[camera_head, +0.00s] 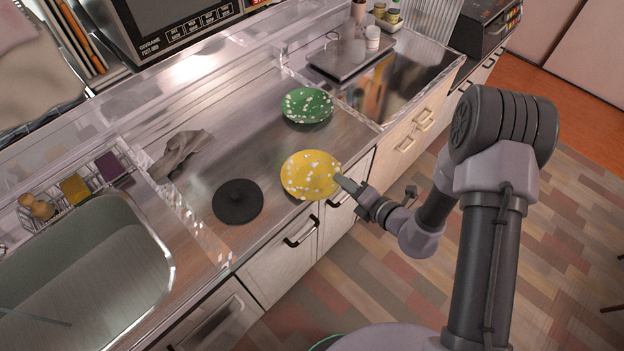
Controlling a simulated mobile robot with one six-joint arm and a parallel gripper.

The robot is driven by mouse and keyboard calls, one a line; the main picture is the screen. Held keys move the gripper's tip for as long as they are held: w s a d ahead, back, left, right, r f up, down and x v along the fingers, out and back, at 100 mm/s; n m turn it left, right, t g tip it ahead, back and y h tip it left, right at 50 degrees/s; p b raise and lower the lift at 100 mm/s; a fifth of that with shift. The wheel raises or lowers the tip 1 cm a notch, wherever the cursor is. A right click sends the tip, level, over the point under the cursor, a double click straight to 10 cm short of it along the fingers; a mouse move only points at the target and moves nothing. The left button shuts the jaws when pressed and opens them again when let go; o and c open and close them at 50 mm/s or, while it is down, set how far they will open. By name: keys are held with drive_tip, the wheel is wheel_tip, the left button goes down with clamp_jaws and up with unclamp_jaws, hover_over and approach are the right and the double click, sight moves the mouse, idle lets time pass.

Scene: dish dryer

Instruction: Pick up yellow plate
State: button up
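The yellow plate (309,174) with pale spots lies at the front edge of the metal counter, in the middle of the head view. My gripper (343,181) reaches in from the right, and its tip is at the plate's right rim. The tip overlaps the rim in the picture. I cannot tell whether the fingers are around the rim or only beside it, or whether they are open or shut. The plate looks flat or nearly so.
A green spotted plate (307,105) lies behind the yellow one. A black lid (238,201) and a grey cloth (180,152) lie to the left. The sink (172,262) is at the lower left. Cabinet doors with handles (301,233) stand below the counter edge.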

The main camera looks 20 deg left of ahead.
drive_tip(key=shift+x, duration=1.2)
drive_tip(key=shift+d, duration=0.1)
clamp_jaws()
